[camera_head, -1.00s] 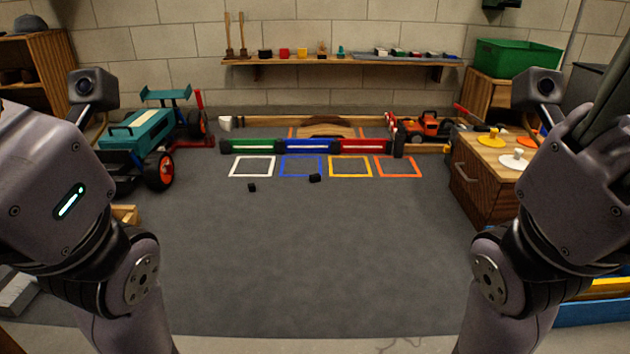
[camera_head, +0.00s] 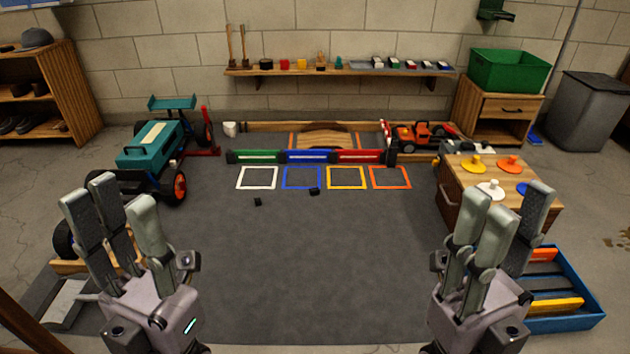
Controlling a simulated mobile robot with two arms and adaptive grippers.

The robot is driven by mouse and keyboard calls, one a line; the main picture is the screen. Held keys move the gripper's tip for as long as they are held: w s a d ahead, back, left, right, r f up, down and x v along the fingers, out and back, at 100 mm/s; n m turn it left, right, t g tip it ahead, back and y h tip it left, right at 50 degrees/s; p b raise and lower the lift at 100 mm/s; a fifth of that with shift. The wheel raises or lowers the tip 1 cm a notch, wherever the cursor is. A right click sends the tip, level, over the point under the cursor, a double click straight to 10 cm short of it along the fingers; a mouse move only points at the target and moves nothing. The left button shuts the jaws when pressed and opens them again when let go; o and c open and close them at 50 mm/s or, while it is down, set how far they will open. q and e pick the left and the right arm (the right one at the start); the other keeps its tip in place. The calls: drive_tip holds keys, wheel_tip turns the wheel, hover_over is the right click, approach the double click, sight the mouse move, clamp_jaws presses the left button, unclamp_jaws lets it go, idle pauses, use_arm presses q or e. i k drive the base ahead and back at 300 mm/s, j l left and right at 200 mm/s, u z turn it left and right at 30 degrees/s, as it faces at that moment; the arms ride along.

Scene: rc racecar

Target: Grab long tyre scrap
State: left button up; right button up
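Two small black scraps lie on the dark grey mat. One scrap (camera_head: 314,191) is at the lower edge of the blue square outline and looks slightly wider. The other scrap (camera_head: 257,202) lies just below the white square outline. They are too small to tell surely which is the long tyre scrap. My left gripper (camera_head: 110,203) is at the lower left, fingers pointing up and spread, empty. My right gripper (camera_head: 503,205) is at the lower right, also fingers up, spread and empty. Both are far from the scraps.
A teal racecar (camera_head: 154,145) stands at the left of the mat (camera_head: 310,270). A wooden cabinet (camera_head: 460,180) with coloured discs and a blue tray (camera_head: 570,322) are at the right. A green, blue and red barrier (camera_head: 310,157) stands behind the squares. The mat's middle is clear.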

sight(316, 191)
drive_tip(key=i+j+z, duration=0.15)
drive_tip(key=i, duration=0.25)
drive_tip(key=i+j+z, duration=0.15)
drive_tip(key=i+j, duration=0.2)
drive_tip(key=i+j+z, duration=0.1)
drive_tip(key=i+j, duration=0.25)
drive_tip(key=i+j+z, duration=0.15)
drive_tip(key=i+j, duration=0.15)
drive_tip(key=j, duration=0.15)
drive_tip(key=i+j+z, duration=0.15)
drive_tip(key=i+j, duration=0.2)
drive_tip(key=i+j+z, duration=0.15)
drive_tip(key=j, duration=0.35)
drive_tip(key=i+j+z, duration=0.1)
drive_tip(key=i+j, duration=0.3)
drive_tip(key=i+j+z, duration=0.15)
drive_tip(key=j, duration=0.4)
drive_tip(key=i, duration=0.1)
